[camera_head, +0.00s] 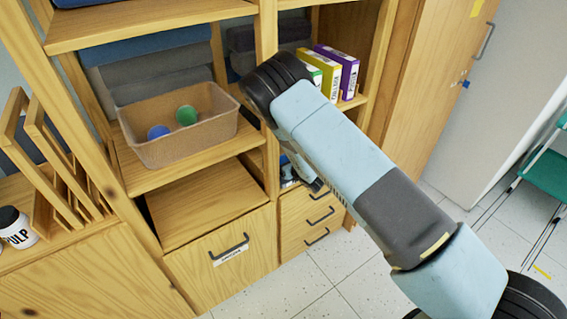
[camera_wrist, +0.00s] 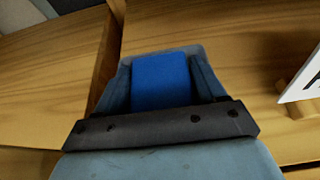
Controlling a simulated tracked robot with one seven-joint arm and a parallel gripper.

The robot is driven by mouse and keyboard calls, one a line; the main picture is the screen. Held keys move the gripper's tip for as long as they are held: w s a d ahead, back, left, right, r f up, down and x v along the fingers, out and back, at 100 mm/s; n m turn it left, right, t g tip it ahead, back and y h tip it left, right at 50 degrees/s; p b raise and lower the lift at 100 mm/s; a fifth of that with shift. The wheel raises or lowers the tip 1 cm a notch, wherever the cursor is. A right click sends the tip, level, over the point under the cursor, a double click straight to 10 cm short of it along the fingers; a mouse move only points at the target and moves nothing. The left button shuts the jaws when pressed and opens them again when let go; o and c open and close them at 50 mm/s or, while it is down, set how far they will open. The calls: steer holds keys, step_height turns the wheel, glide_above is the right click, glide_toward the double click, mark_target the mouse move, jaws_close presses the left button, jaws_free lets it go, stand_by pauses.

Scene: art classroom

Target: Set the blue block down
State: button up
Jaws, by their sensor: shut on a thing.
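The blue block (camera_wrist: 161,80) shows in the wrist view, held between the two fingers of my gripper (camera_wrist: 163,76). A wooden surface lies behind it in that view; I cannot tell whether the block touches it. In the head view my arm crosses from the lower right to the shelf unit. My gripper is mostly hidden there behind the arm, with only a small part showing by the lower compartment, and the block cannot be made out.
A tan bin (camera_head: 187,148) with a blue ball (camera_head: 158,132) and a green ball (camera_head: 186,115) stands on the shelf left of my arm. Boxes (camera_head: 348,72) stand on the shelf at right. A wooden upright (camera_wrist: 107,60) is close to my gripper. A white card (camera_wrist: 305,82) is at right.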

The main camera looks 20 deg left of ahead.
steer(key=shift+f, duration=0.15)
steer(key=o, duration=1)
steer(key=shift+r, duration=0.25)
steer(key=v, duration=1.2)
steer(key=shift+r, duration=0.35)
